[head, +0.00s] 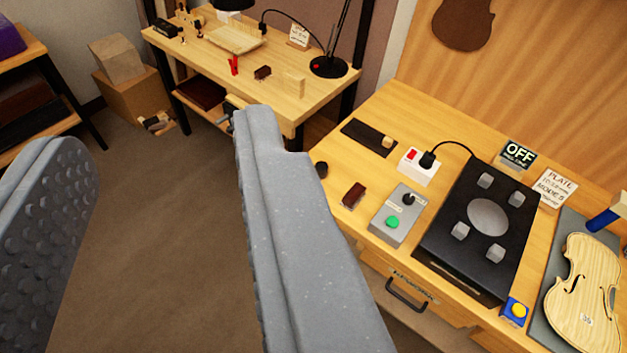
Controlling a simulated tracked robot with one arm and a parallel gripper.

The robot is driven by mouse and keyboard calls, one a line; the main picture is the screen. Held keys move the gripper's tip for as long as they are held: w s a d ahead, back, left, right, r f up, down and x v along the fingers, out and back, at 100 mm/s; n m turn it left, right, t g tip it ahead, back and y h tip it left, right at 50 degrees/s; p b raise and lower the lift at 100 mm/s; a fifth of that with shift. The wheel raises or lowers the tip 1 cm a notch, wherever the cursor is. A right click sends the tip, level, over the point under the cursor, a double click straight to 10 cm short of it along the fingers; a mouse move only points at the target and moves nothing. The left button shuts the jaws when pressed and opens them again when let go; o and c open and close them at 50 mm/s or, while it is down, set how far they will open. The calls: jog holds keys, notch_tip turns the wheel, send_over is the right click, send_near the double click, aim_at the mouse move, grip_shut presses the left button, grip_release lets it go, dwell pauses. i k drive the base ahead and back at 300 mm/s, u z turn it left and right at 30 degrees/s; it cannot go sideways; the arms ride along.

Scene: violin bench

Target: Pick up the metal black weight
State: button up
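A small dark round piece (321,169), which looks like the black weight, sits at the left edge of the near bench, just right of my gripper's right finger. It is small in view, and I cannot tell its material. My gripper (155,135) is open, with its two grey fingers wide apart. The right finger covers part of the near bench's left end.
The near bench (455,135) holds a brown block (353,195), a grey control box (397,214), a black plate device (478,227) and a violin body (584,290). A cluttered second table (213,68) stands behind. Cardboard boxes (128,80) stand left; open floor lies between.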

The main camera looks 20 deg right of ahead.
aim_at(321, 167)
jog(key=z, duration=0.1)
jog(key=i, duration=0.95)
jog(key=u, duration=0.05)
